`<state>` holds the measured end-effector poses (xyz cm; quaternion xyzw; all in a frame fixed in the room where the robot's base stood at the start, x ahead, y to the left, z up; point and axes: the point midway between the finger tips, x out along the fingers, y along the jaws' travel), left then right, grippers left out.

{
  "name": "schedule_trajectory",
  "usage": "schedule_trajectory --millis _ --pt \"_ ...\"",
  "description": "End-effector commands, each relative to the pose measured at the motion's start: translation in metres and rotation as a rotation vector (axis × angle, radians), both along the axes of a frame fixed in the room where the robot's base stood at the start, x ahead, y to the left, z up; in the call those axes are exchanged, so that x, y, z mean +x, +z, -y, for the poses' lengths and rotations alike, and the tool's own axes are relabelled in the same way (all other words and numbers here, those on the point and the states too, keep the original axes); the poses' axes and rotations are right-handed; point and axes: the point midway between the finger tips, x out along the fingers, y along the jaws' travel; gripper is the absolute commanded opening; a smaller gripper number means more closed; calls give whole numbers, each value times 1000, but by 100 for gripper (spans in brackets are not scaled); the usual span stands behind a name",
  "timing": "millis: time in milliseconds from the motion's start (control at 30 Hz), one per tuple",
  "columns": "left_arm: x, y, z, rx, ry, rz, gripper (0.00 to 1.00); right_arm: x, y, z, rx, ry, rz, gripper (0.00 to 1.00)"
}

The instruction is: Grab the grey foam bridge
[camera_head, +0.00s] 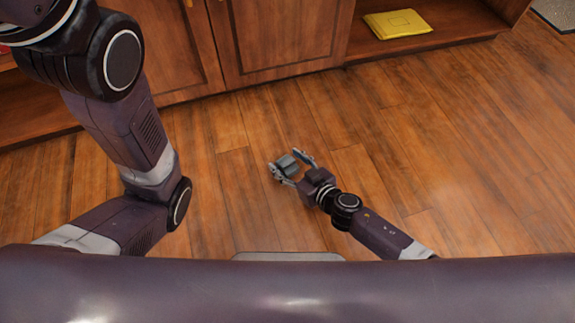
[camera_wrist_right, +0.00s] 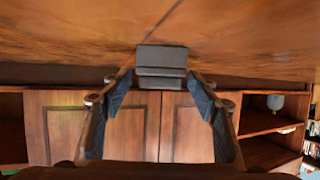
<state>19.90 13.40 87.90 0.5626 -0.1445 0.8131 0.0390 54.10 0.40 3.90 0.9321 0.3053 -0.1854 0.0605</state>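The grey foam bridge (camera_head: 287,165) is a small grey block on or just above the wood floor, in the middle of the head view. My right gripper (camera_head: 289,161) has its two fingers spread, one on each side of it. In the right wrist view the bridge (camera_wrist_right: 162,66) appears near the tips of the open fingers, with a narrow gap on each side. I cannot tell how deep it sits between them. My left arm fills the left of the head view, and its gripper is out of the picture.
A wood cabinet (camera_head: 285,35) with closed doors stands along the back. To its right, a low open shelf (camera_head: 450,42) holds a yellow packet (camera_head: 397,23). The wood floor (camera_head: 440,150) to the right is clear. The wrist view shows open shelves at the right.

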Motion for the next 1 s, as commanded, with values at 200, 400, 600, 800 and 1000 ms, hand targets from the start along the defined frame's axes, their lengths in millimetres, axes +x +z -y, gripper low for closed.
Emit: schedule_trajectory --millis 200,400,600,800,1000 --pt "0 0 0 0 0 0 52 0 0 0 0 0 0 32" --pt "0 0 0 0 0 0 52 0 0 0 0 0 0 24" --pt "0 1 0 0 0 -1 52 0 1 0 0 0 0 24" --pt "0 10 0 0 0 -1 52 0 11 0 -1 0 1 24" --pt "1 30 0 0 0 -2 52 0 33 1 -1 1 1 24"
